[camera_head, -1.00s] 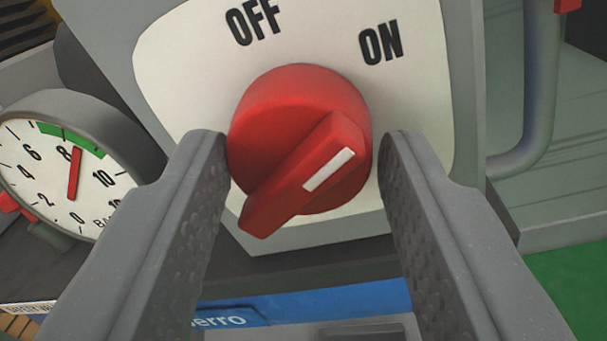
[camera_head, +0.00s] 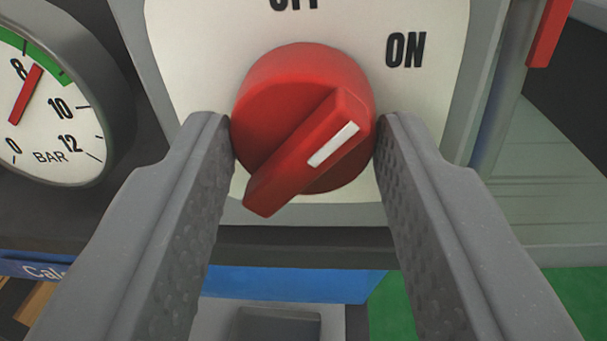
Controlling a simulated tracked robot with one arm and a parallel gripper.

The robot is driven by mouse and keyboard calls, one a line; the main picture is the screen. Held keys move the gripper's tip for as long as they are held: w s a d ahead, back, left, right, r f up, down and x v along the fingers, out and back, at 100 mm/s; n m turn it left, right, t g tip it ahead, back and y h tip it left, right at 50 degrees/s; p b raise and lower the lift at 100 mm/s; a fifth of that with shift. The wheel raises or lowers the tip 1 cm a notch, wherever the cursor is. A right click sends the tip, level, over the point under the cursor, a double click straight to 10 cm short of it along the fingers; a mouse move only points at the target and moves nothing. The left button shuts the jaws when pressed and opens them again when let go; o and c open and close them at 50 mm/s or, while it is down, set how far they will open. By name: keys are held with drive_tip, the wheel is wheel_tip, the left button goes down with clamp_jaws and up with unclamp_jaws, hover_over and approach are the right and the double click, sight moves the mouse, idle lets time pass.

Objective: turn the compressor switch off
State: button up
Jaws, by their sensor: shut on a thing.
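The compressor switch is a round red knob (camera_head: 275,85) with a raised grip bar and a white mark (camera_head: 333,144). It sits on a white plate (camera_head: 200,50) in a grey housing. The bar is tilted, its white-marked end pointing up and right toward the black ON label (camera_head: 405,50). The OFF label (camera_head: 295,4) is cut by the top edge. My gripper (camera_head: 304,130) has one finger on each side of the knob, both against its sides, shut on it.
A round pressure gauge (camera_head: 45,110) marked BAR, with a red needle near 8, stands close at the left. A red part (camera_head: 549,32) shows at upper right. A blue panel (camera_head: 290,284) and green surface (camera_head: 395,305) lie below.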

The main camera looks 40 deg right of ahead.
drive_tip(key=n+p, duration=0.2)
drive_tip(key=p, duration=0.2)
drive_tip(key=r+n+p, duration=0.1)
drive_tip(key=n+p, duration=0.1)
drive_tip(key=p, duration=0.3)
drive_tip(key=shift+d+g, duration=0.1)
drive_tip(key=shift+g, duration=0.2)
drive_tip(key=n+p, duration=0.3)
drive_tip(key=p, duration=0.2)
drive_tip(key=shift+f+n+p, duration=0.2)
drive_tip(key=shift+n+p, duration=0.15)
drive_tip(key=shift+n, duration=0.05)
drive_tip(key=shift+w+p, duration=0.1)
drive_tip(key=shift+p, duration=0.2)
drive_tip(key=o, duration=1)
drive_tip(key=shift+f, duration=0.1)
drive_tip(key=shift+n, duration=0.3)
drive_tip(key=shift+s+a+f, duration=0.1)
drive_tip(key=shift+s+a, duration=0.2)
drive_tip(key=shift+a, duration=0.1)
drive_tip(key=b+v, duration=0.1)
drive_tip(key=v, duration=1.1)
drive_tip(key=shift+s+a, duration=0.25)
drive_tip(key=shift+a, duration=0.1)
